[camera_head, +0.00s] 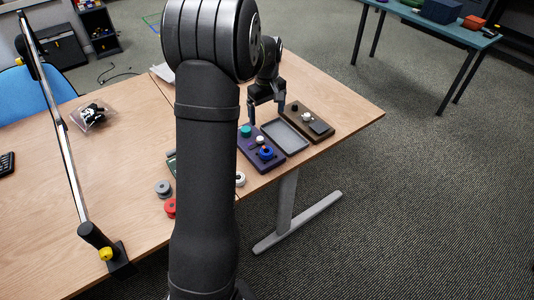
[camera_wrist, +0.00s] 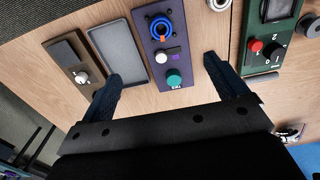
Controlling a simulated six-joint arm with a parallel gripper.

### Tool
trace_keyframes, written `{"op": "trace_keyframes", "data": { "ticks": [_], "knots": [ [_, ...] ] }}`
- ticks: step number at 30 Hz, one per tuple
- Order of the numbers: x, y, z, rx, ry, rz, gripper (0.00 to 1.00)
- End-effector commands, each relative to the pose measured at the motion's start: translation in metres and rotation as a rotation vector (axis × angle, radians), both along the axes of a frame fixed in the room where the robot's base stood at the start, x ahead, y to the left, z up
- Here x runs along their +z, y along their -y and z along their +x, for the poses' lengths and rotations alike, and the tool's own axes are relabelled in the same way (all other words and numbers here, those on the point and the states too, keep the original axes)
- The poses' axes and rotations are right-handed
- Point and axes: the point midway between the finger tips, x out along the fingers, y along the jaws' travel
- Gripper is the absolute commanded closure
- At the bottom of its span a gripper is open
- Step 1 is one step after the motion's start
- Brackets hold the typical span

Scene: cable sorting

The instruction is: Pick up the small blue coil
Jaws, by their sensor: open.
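The small blue coil (camera_head: 266,155) is a ring on the front part of a purple panel (camera_head: 249,157) near the table's right end. My gripper (camera_head: 265,110) is open and empty above the panel area. In the wrist view its two fingers (camera_wrist: 161,72) are spread wide on either side of the purple panel, nearer its teal knob than the coil. The coil is apart from both fingers.
A shallow grey tray (camera_head: 287,136) lies beside the purple panel, with a brown panel (camera_head: 323,129) beyond it. A green panel (camera_wrist: 272,32) with knobs is on the other side. Red (camera_head: 170,208) and grey (camera_head: 162,188) coils lie on the table. A lamp (camera_head: 66,150) stands at left.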

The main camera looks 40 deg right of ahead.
Motion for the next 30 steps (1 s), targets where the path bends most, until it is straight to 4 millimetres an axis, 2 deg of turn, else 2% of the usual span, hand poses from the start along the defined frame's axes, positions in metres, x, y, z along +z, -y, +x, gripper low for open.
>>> {"op": "trace_keyframes", "data": {
  "ticks": [1,3,14,20,30],
  "knots": [
    [0.0000,0.0000,0.0000,0.000,0.000,0.000,0.20],
    [0.0000,0.0000,0.0000,0.000,0.000,0.000,0.31],
    [-0.0001,-0.0001,0.0000,-0.050,0.000,0.000,0.31],
    [-0.0007,-0.0005,0.0000,-0.352,0.000,0.000,0.31],
    [-0.0020,-0.0013,0.0000,-1.034,0.000,0.000,0.31]
  ]
}}
